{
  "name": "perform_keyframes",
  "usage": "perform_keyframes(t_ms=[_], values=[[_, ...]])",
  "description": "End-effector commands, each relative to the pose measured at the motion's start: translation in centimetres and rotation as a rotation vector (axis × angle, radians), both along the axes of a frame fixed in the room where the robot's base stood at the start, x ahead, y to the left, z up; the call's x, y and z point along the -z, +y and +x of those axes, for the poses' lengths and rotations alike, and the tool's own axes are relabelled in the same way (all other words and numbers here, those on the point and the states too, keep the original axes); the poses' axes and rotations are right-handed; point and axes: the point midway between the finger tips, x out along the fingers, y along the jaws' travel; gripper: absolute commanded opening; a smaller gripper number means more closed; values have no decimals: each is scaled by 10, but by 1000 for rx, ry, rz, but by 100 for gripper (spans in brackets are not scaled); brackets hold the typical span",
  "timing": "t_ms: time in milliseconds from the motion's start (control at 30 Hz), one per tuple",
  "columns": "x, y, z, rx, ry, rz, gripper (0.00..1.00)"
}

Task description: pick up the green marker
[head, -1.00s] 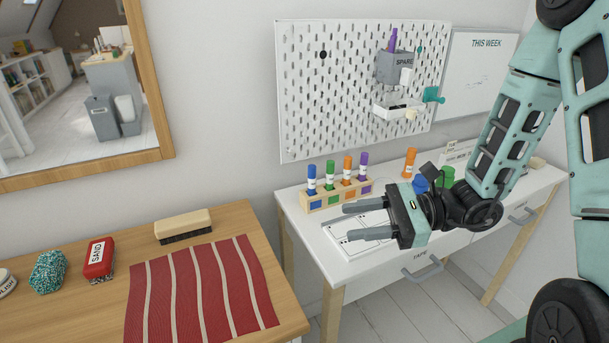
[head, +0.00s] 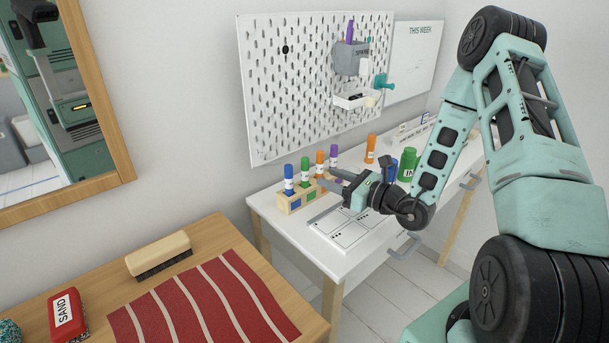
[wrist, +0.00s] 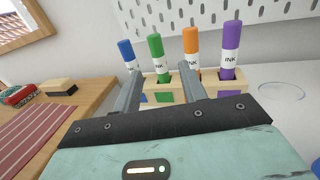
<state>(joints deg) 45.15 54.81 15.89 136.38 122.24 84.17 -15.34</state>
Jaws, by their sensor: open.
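The green marker (head: 305,167) stands upright in a wooden holder (head: 296,203) near the desk's left end, between the blue marker (head: 288,178) and the orange marker (head: 320,162). A purple marker (head: 333,156) is at the holder's other end. In the wrist view the green marker (wrist: 158,58) shows ahead, framed between the two fingertips, nearer the left one. My gripper (head: 322,179) is open and empty, low beside the holder and pointing at it. I cannot tell whether the fingertips touch anything. The marker's lower end is hidden in the holder.
A loose orange marker (head: 370,149), a green bottle (head: 408,164) and a blue object (head: 392,171) stand behind my gripper on the white desk. A flat white panel (head: 350,232) lies below it. A pegboard (head: 315,90) rises behind. A wooden table (head: 215,235) stands left.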

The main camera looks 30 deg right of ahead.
Motion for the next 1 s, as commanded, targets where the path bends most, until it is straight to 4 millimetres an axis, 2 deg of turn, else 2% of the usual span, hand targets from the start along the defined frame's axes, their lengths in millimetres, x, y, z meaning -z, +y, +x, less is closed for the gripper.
perform_keyframes(t_ms=[100, 367, 700, 967, 1000], values=[[-1, 9, 18, -3, -1, 0, 42], [0, 17, 35, -2, -1, 1, 42], [1, 37, 74, -2, -2, 0, 42], [2, 38, 77, -1, -1, 1, 42], [2, 38, 77, -1, -1, 1, 36]])
